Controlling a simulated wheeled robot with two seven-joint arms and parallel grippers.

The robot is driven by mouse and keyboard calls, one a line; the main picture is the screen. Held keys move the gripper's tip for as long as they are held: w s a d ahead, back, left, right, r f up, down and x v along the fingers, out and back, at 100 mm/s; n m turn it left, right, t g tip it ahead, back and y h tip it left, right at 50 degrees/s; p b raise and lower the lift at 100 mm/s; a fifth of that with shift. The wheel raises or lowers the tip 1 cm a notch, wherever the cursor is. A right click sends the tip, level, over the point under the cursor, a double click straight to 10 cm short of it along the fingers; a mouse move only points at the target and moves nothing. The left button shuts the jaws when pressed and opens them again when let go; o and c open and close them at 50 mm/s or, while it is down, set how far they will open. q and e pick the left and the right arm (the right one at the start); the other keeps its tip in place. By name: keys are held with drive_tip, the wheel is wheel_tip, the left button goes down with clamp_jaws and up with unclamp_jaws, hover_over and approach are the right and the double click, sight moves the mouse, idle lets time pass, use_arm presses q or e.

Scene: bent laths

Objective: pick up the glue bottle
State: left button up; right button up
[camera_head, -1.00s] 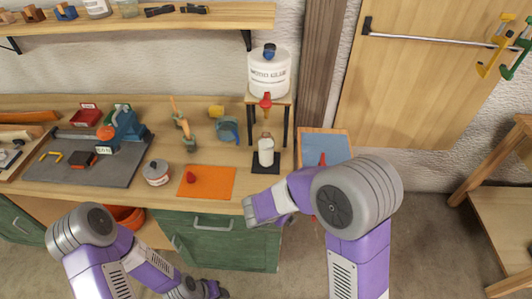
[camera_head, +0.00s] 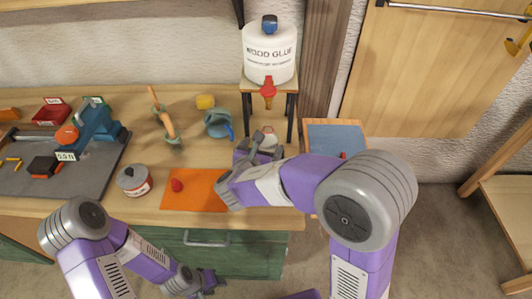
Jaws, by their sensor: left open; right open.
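The small white glue bottle (camera_head: 269,132) stands on the bench below the large wood glue container; only its upper part shows, the rest hidden behind my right gripper. My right gripper (camera_head: 239,163) is open, in front of and slightly left of the bottle, above the bench's front part. I cannot tell whether it touches the bottle. My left gripper (camera_head: 208,282) is open, low in front of the green drawer, away from the bottle.
The wood glue container (camera_head: 269,58) with a red tap stands on a small stand above the bottle. An orange mat (camera_head: 196,190), a round tin (camera_head: 134,181) and clamps lie to the left. A blue-topped board (camera_head: 337,138) is on the right.

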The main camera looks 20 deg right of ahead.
drive_tip(key=b+x, duration=0.1)
drive_tip(key=x, duration=0.2)
drive_tip(key=b+x, duration=0.1)
drive_tip(key=x, duration=0.3)
drive_tip(key=shift+s+d+f, duration=0.1)
drive_tip(key=shift+s+f, duration=0.1)
drive_tip(key=shift+w+d+f, duration=0.1)
drive_tip(key=shift+w+d, duration=0.05)
drive_tip(key=shift+w, duration=0.2)
drive_tip(key=c, duration=1.2)
drive_tip(key=shift+c, duration=0.7)
